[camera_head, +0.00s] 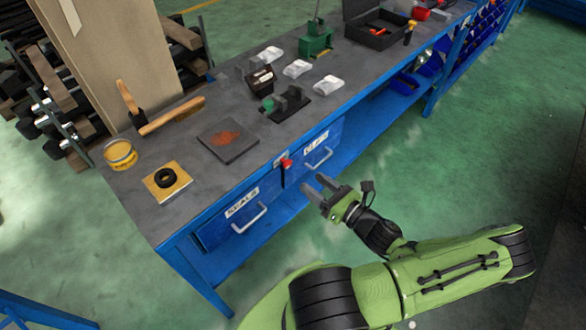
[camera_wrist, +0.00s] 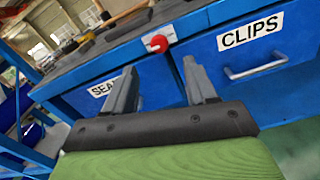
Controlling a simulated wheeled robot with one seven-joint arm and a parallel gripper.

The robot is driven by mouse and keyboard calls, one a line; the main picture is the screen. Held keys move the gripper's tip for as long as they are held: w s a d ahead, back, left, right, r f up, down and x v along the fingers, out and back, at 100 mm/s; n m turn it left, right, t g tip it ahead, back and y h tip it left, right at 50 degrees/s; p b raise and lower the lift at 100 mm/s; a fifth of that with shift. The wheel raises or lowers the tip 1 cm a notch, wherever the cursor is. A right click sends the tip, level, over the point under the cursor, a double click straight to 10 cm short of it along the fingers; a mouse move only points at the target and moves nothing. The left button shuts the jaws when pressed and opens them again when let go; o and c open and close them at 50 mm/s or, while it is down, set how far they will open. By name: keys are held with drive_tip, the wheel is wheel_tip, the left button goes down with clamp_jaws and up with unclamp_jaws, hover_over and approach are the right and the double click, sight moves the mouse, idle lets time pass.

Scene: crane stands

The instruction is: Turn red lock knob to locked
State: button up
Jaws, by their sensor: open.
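The red lock knob (camera_head: 286,163) sits on the front of the blue workbench, between the two drawers and just under the bench top. In the wrist view the red knob (camera_wrist: 157,43) is beyond my fingers, above the gap between them, on a pale plate. My gripper (camera_head: 315,190) is open and empty, in front of the bench and apart from the knob. It also shows in the wrist view (camera_wrist: 162,82) with its two grey fingers spread. Any mark showing the knob's position is too small to read.
The left drawer (camera_head: 222,227) and the right drawer, labelled CLIPS (camera_wrist: 285,72), look shut and have protruding handles. Green floor in front is free.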

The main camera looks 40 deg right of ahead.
sight(289, 165)
drive_tip(key=w, duration=0.8)
drive_tip(key=shift+w+a+b, duration=0.15)
drive_tip(key=shift+a+b, duration=0.05)
drive_tip(key=shift+b, duration=0.15)
clamp_jaws()
